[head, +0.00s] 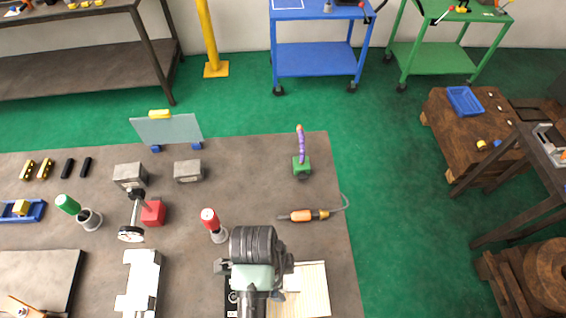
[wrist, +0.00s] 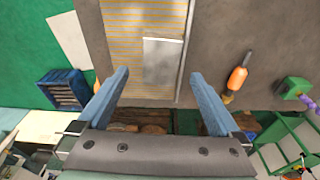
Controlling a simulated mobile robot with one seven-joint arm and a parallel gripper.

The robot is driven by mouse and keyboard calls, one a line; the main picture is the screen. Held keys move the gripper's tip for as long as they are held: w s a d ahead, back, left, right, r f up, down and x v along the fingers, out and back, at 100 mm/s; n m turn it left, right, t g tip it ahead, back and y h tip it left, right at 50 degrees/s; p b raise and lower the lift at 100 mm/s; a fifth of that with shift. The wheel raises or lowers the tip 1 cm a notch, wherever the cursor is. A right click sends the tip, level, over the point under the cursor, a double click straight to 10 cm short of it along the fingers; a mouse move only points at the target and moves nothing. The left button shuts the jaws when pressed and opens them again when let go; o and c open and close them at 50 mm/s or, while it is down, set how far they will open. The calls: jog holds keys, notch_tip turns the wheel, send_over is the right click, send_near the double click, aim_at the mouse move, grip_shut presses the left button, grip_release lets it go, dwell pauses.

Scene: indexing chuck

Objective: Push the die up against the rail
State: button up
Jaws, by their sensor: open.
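My gripper (wrist: 160,75) is open in the wrist view, its two blue-grey fingers spread wide with nothing between them but the tabletop and papers beyond. In the head view the dark wrist of my arm (head: 253,245) is over the front right of the workbench, and the fingers cannot be made out. I cannot tell for sure which thing is the die. Two grey metal blocks stand near the back of the bench, one at left (head: 130,176) and one at right (head: 188,171). No rail can be clearly identified; a pale stepped bar (head: 141,281) lies at the front.
A red-handled tool (head: 211,224) stands just left of my arm. An orange tool (head: 302,215) with a cable and a green block (head: 302,168) are to the right. A striped sheet (head: 315,288) lies at the front right. A clear panel (head: 168,130) stands at the back.

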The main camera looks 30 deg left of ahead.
jog(key=shift+w+d+f, duration=0.1)
jog(key=shift+d+f, duration=0.05)
jog(key=shift+f, duration=1)
jog(key=shift+w+d+f, duration=0.1)
jog(key=shift+d+f, duration=0.05)
jog(key=shift+f, duration=1)
grip_shut()
